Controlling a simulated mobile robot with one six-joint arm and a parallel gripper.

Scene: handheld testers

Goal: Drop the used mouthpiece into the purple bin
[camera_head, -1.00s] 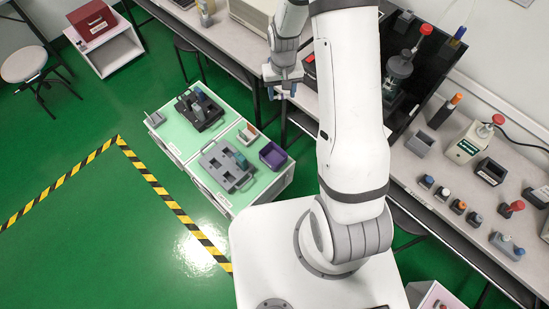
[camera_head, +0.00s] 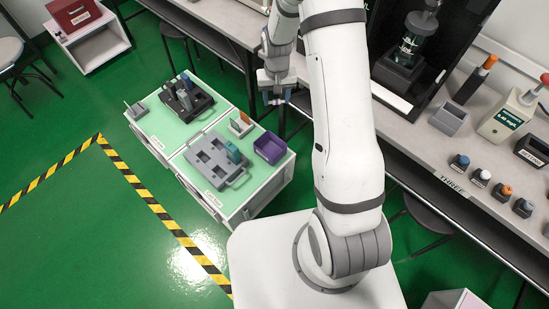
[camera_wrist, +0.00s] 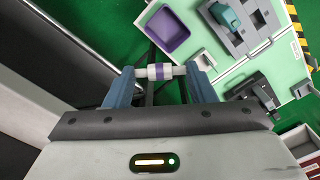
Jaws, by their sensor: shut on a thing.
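My gripper (camera_head: 276,97) is shut on the mouthpiece (camera_wrist: 160,73), a small white cylinder with a purple band, held crosswise between the two blue-grey fingers in the wrist view. The mouthpiece is too small to make out clearly in the head view. The purple bin (camera_head: 270,148) is an open, empty-looking box at the right corner of the green-topped cart. It also shows in the wrist view (camera_wrist: 176,38), beyond the fingertips and apart from the mouthpiece. In the head view my gripper appears above the bin in the picture, beside the bench edge.
The cart (camera_head: 203,127) also bears a grey tray (camera_head: 208,166) with a teal tester (camera_head: 233,153), a black tray (camera_head: 179,109) with testers, and a small holder (camera_head: 240,125) beside the bin. The bench (camera_head: 424,160) edge runs close to my arm.

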